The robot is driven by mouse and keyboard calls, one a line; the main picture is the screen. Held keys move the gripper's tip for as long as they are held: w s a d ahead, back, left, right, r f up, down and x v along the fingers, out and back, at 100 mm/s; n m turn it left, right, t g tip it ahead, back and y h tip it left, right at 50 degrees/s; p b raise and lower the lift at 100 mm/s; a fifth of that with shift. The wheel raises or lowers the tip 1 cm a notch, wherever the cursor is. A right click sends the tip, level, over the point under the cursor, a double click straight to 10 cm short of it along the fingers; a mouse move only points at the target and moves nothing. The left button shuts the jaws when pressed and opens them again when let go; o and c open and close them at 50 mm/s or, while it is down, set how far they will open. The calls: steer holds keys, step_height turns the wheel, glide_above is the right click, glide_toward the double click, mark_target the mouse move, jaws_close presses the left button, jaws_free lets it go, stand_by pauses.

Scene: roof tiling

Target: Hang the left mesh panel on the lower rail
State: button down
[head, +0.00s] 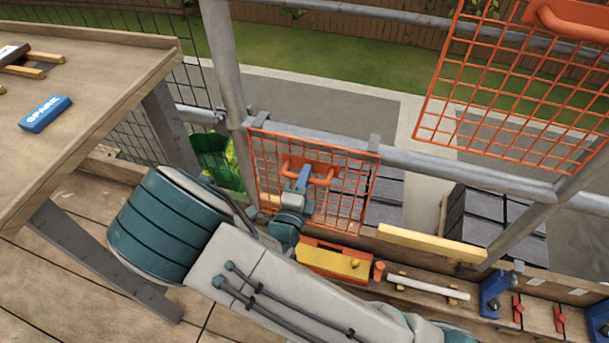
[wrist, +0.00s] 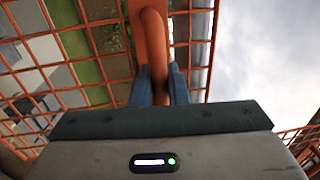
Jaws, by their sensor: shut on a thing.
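The left mesh panel (head: 345,195) is an orange wire grid with an orange handle (head: 322,172). In the head view it stands upright at the lower rail (head: 420,162), with grey hooks at its top corners that appear to sit on the rail. I cannot tell whether both hooks are fully seated. My gripper (head: 302,185) is at the panel's handle. In the wrist view the blue fingers of my gripper (wrist: 158,85) are shut around the orange handle (wrist: 154,40), with the mesh panel (wrist: 92,12) behind it.
A second orange mesh panel (head: 490,95) with a handle hangs higher at the right. A grey upright post (head: 224,65) stands left of the left panel. A wooden table (head: 110,62) with a blue block (head: 45,114) is at the left. A yellow bar (head: 430,243) lies below the rail.

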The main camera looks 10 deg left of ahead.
steer(key=c, duration=1.3)
jaws_free()
steer(key=shift+c, duration=0.2)
steer(key=s+a+f+p, duration=0.1)
steer(key=s+p, duration=0.2)
steer(key=s, duration=1.1)
steer(key=w+d+r+m+g+h+p, duration=0.2)
steer(key=d+r+m+g+h+p, duration=0.45)
steer(key=d+r+m, duration=0.6)
steer(key=w+d+r+m+g+h+p, duration=0.2)
steer(key=d+r+m+g+h+p, duration=0.2)
steer(key=d+r+m+g+p, duration=0.8)
steer(key=s+d+r+m+t+y+p, duration=0.1)
steer(key=r+m+y+p, duration=0.3)
steer(key=r+m, duration=0.7)
steer(key=s+d+r+m+t+y+p, duration=0.1)
steer(key=r+m+y+p, duration=0.3)
steer(key=m, duration=1.3)
step_height(320, 180, up, 7)
steer(key=s+y, duration=0.1)
steer(key=y, duration=0.3)
steer(key=shift+d+f+m, duration=0.15)
steer(key=shift+d+m, duration=0.2)
